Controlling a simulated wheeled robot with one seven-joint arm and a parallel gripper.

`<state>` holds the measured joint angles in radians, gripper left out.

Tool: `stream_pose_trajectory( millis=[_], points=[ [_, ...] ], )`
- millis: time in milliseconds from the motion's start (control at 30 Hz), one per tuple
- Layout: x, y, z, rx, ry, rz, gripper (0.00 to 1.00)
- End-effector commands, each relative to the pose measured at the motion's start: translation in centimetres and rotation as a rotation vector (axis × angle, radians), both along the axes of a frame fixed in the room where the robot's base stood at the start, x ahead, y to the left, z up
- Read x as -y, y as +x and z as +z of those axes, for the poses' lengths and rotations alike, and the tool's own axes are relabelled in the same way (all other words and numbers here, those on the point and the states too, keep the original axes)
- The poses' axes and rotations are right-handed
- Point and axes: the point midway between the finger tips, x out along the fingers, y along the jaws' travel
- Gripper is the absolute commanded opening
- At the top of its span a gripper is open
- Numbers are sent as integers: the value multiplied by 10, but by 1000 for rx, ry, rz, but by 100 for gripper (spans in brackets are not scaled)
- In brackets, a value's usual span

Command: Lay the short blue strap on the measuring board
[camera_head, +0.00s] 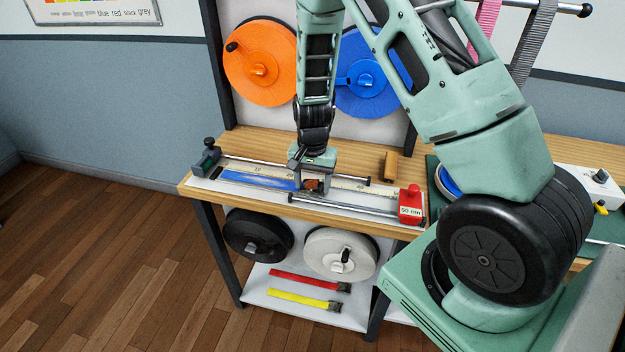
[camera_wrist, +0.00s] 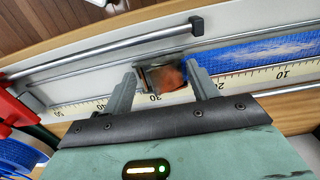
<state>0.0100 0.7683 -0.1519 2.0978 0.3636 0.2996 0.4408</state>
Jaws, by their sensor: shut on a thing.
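The short blue strap (camera_head: 243,178) stretches along the measuring board (camera_head: 345,203), over its left half. Its buckle end, metal and orange-brown, is between my gripper's fingers (camera_head: 312,184). In the wrist view my gripper (camera_wrist: 163,80) is shut on this buckle (camera_wrist: 163,77), near the 30 mark. The blue webbing (camera_wrist: 255,53) runs from there towards the 10 mark, beside the printed scale. The strap looks flat along the board; I cannot tell whether the buckle touches it. The far end of the strap is outside the wrist view.
The board has metal rails (camera_head: 343,206), a dark clamp (camera_head: 207,158) at left and a red 50 cm block (camera_head: 410,204) at right. A brown block (camera_head: 391,166) stands behind. Orange (camera_head: 260,62) and blue (camera_head: 366,77) reels hang above. Red and yellow straps (camera_head: 304,301) lie on the lower shelf.

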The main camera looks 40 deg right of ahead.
Motion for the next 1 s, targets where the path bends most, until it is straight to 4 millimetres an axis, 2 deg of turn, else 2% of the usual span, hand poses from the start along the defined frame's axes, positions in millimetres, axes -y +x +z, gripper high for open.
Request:
stream_pose_trajectory(
  millis=[200,233,300,667,867,1000],
  points=[
    [0,0,0,1,1,0,32],
    [0,0,0,1,1,0,67],
    [0,0,0,1,1,0,84],
    [0,1,4,1,0,1,84],
    [-1,1,34,6,-1,3,84],
    [-1,2,68,7,-1,3,84]
  ],
)
